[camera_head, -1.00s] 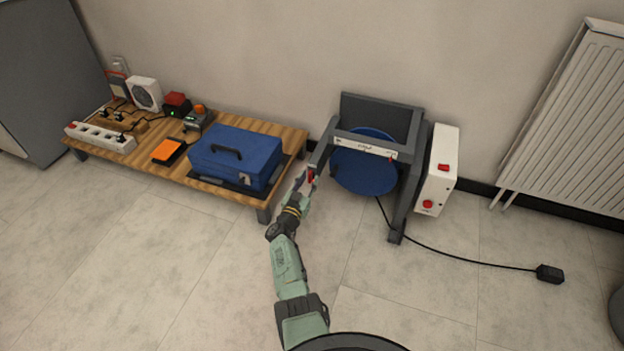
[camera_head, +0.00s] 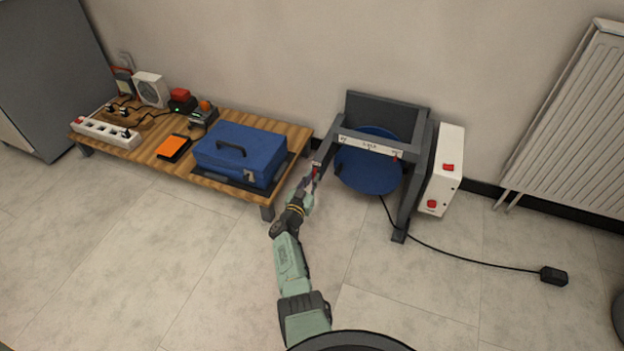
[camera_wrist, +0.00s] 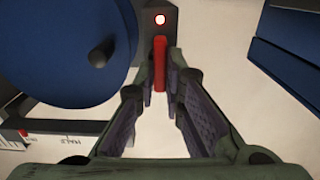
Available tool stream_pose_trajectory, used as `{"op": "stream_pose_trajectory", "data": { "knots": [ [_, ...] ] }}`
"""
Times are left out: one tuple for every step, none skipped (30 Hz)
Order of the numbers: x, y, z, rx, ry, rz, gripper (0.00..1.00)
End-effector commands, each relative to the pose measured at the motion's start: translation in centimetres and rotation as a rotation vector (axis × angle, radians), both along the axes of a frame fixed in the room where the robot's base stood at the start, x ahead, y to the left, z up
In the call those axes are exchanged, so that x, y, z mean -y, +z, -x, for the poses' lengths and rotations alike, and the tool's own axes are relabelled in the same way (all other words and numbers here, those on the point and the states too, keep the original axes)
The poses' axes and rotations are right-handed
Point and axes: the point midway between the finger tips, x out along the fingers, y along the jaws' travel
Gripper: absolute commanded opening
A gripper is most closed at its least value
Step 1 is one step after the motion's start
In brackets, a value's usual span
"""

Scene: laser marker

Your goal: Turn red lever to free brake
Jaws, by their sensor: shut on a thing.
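The blue disc (camera_head: 368,165) sits inside this frame. The finger contact is too small to see clearly there.
A white control box (camera_head: 447,150) with red buttons is on the frame's right side. A cable runs over the floor to a black pedal (camera_head: 553,276). A low wooden table (camera_head: 172,168) with a blue case (camera_head: 240,153) stands left.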

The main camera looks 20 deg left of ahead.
Motion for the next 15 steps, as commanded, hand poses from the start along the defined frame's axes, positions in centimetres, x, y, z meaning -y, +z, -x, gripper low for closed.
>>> {"op": "stream_pose_trajectory", "data": {
  "knots": [
    [0.06, 0.0, -0.02, 0.0, -0.001, 0.001, 0.0],
    [0.06, 0.0, -0.02, 0.0, -0.001, 0.002, 0.0],
    [0.06, 0.01, -0.02, 0.0, -0.001, 0.005, 0.0],
    [0.06, 0.01, -0.02, 0.0, -0.002, 0.008, 0.0],
    [0.06, 0.01, -0.02, 0.0, -0.002, 0.012, 0.0],
    [0.05, 0.02, -0.02, -0.002, -0.002, 0.021, 0.0],
    [0.04, 0.01, -0.01, -0.002, -0.002, 0.029, 0.0],
    [0.02, 0.01, 0.0, -0.002, -0.001, 0.039, 0.0],
    [-0.02, 0.01, 0.01, -0.003, -0.001, 0.054, 0.0],
    [-0.04, 0.02, 0.02, -0.003, 0.0, 0.068, 0.0],
    [-0.05, 0.02, 0.02, -0.004, -0.001, 0.084, 0.0],
    [-0.05, 0.04, 0.0, -0.005, -0.001, 0.105, 0.0],
    [-0.07, 0.07, 0.0, -0.005, -0.001, 0.125, 0.0],
    [-0.1, 0.08, -0.01, -0.006, -0.001, 0.146, 0.0],
    [-0.08, 0.06, -0.02, -0.008, -0.002, 0.176, 0.0]
  ]
}}
